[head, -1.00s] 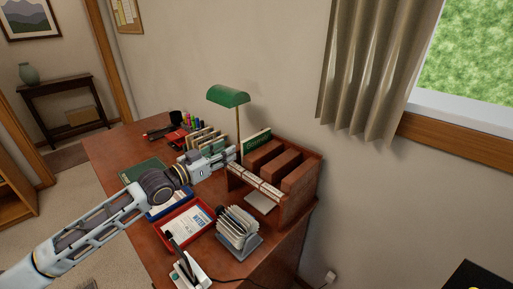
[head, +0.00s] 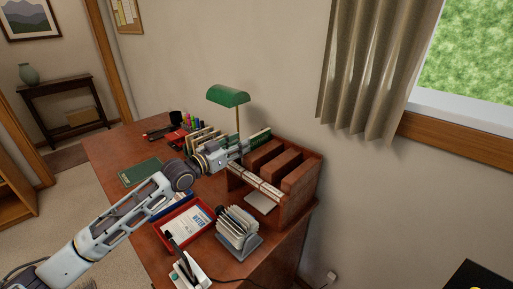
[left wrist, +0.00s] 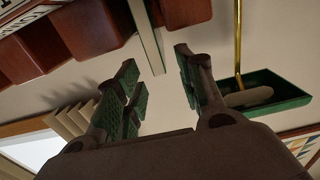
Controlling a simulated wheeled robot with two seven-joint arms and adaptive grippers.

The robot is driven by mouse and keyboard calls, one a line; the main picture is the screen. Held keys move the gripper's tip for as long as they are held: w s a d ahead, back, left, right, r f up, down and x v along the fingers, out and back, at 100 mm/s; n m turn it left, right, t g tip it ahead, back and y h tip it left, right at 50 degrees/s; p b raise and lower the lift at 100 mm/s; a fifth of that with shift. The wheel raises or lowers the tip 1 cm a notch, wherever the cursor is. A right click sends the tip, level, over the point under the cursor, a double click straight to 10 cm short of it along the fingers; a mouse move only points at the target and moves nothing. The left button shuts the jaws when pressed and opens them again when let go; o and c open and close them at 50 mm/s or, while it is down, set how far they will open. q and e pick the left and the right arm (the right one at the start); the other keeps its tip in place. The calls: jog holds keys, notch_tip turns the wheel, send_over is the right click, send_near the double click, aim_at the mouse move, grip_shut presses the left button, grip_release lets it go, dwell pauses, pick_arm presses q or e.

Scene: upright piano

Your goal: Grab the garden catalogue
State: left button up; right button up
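The garden catalogue, a thin green booklet (head: 262,134), stands upright at the back left end of the brown desk organizer (head: 300,196). My left gripper (head: 244,149) is at its near left side and hides part of its cover. In the left wrist view the catalogue (left wrist: 147,32) shows edge-on as a thin green and pale strip. The left gripper (left wrist: 160,72) is open there, with the strip's end at the gap between its fingertips, nearer the left finger. I see no contact. My right gripper is not in view.
A green-shaded lamp (head: 228,96) stands close behind the gripper; its brass stem also shows in the left wrist view (left wrist: 238,45). A card file (head: 238,228), a red tray (head: 166,238) and upright folders (head: 197,139) crowd the desk.

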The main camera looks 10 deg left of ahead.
aim_at(252, 136)
pick_arm(q)
jog(key=shift+w+d, duration=0.45)
jog(key=shift+w, duration=0.15)
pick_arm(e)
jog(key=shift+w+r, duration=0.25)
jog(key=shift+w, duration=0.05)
pick_arm(q)
jog(key=shift+w, duration=0.1)
jog(key=shift+w+d, duration=0.3)
jog(key=shift+w, duration=0.1)
jog(key=shift+b+x, duration=0.3)
jog(key=shift+x, duration=1.7)
jog(key=shift+f, duration=0.2)
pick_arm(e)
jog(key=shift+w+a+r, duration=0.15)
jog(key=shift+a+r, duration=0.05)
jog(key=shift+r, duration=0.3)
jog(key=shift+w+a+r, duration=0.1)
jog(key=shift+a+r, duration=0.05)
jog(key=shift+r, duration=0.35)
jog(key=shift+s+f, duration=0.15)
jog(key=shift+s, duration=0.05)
